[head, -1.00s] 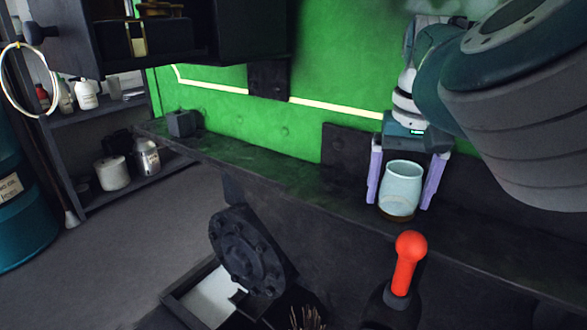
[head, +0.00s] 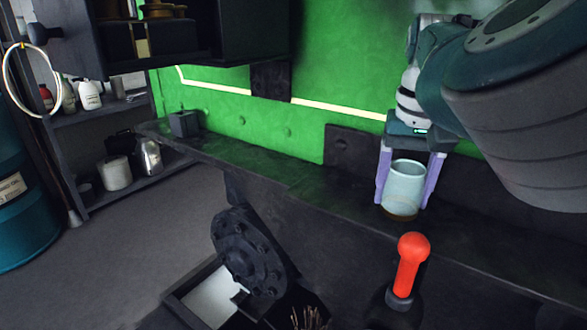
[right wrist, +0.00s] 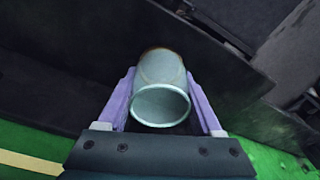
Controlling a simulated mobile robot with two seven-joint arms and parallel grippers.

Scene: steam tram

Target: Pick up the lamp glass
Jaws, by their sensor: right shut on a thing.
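The lamp glass (head: 403,186) is a pale blue-green, cup-like glass with an open top and a brownish lower end. It stands upright at the dark ledge along the green wall, right of centre in the head view. My right gripper (head: 404,192) comes down from above, with one purple finger on each side of the glass, shut on it. In the right wrist view the glass (right wrist: 161,88) sits between the fingers of the gripper (right wrist: 163,98), its round rim facing the camera. I cannot tell whether its base touches the ledge. My left gripper is not in view.
The dark ledge (head: 285,188) runs along the green wall (head: 330,70). A red-knobbed lever (head: 412,262) stands in front of the glass. An open round hatch door (head: 247,252) is at lower centre. A small dark block (head: 184,123) sits at the ledge's left end.

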